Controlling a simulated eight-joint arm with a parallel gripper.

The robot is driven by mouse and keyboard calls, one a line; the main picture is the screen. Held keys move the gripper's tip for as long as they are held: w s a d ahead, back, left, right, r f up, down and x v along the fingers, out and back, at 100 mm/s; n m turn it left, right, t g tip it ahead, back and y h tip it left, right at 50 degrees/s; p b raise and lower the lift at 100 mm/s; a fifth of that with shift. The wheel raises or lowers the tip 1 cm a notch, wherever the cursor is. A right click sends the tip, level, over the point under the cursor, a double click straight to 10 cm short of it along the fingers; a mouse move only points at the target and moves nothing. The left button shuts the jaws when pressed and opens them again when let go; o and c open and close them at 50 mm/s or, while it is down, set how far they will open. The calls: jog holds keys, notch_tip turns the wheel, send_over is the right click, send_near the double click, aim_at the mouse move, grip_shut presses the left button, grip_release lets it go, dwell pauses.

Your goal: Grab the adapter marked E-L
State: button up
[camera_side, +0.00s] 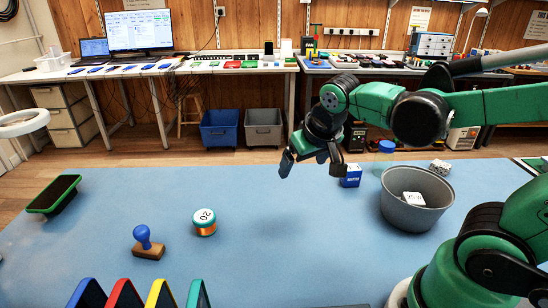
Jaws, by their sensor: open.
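My gripper (311,167) hangs open and empty above the blue mat, fingers pointing down. No marking E-L is readable in this view, so I cannot tell which thing is the adapter. A small white block with dark marks (413,198) lies inside the grey bucket (397,214), to the right of my gripper. Another small white block with dark marks (440,167) lies on the mat behind the bucket. A blue and white box (351,176) stands just right of my gripper; its lettering is too small to read.
On the blue mat (290,240) are a green-edged phone (54,194) on a stand, a blue-handled stamp (146,240), a teal and orange roll (204,222) and a blue-lidded jar (384,155). Coloured upright dividers (160,294) line the front edge. The mat's middle is clear.

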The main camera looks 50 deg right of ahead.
aim_at(357, 171)
jog(key=w+d+f+m+g+h, duration=0.1)
jog(key=d+f+m+g+h, duration=0.1)
jog(key=d+m, duration=0.3)
jog(key=w+d+f+m+g+h, duration=0.1)
jog(key=d+f+m+g+h, duration=0.1)
jog(key=d+m+g, duration=0.2)
jog(key=w+d+f+m+g+h, duration=0.1)
jog(key=d+f+m+g+h, duration=0.1)
jog(key=d+m, duration=0.4)
jog(key=shift+w+f+g+h, duration=0.25)
jog(key=shift+f+g+h, duration=0.15)
jog(key=shift+h, duration=0.1)
jog(key=f+m+g, duration=0.1)
jog(key=s+d+f+m+g, duration=0.1)
jog(key=m, duration=0.1)
jog(key=d+m+h, duration=0.1)
jog(key=m, duration=0.1)
jog(key=shift+s+f+g, duration=0.25)
jog(key=shift+f+g, duration=0.15)
jog(key=shift+s+d+f+m+g, duration=0.3)
jog(key=shift+s+d+f+m, duration=0.1)
jog(key=shift+m, duration=0.1)
jog(key=shift+x, duration=2.5)
grip_shut()
jog(key=shift+r, duration=0.1)
